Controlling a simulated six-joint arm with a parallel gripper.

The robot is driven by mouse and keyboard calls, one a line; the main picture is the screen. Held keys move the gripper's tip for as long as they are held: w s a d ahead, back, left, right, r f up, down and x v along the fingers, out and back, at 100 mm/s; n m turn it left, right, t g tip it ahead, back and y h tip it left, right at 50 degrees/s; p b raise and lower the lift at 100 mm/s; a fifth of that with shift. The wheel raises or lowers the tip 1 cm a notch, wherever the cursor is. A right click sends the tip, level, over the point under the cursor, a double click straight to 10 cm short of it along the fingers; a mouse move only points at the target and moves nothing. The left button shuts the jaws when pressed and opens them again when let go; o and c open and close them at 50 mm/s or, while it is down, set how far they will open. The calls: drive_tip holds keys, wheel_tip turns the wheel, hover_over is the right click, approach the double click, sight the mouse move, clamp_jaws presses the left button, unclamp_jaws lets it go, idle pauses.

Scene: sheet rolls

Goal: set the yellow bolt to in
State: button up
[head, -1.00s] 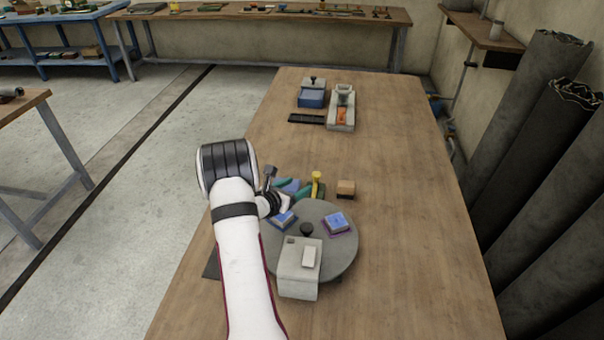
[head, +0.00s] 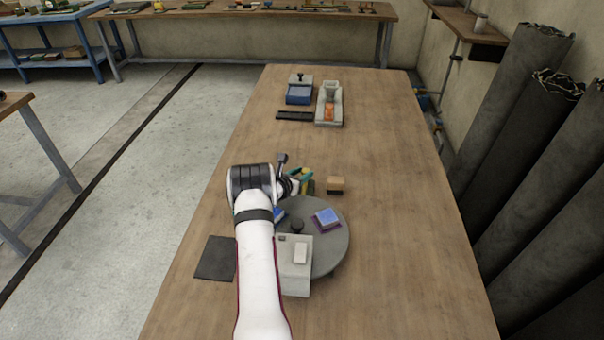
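The yellow bolt (head: 306,184) is a small yellow piece beyond the grey round turntable, in the middle of the table. It is largely hidden by my wrist and by the green pieces beside it, so its position cannot be read. My gripper (head: 294,184) is at the end of the white arm, close to the left side of the yellow piece. Its fingers are too small and covered to show whether they are open or touching the bolt.
The grey turntable (head: 335,258) carries a blue block (head: 327,217) and a dark knob (head: 297,227). A grey box (head: 297,284) stands at its front. A wooden block (head: 336,184) is right of the bolt. A grey fixture (head: 329,112) stands farther back. The right side of the table is clear.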

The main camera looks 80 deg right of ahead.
clamp_jaws()
idle(1.0)
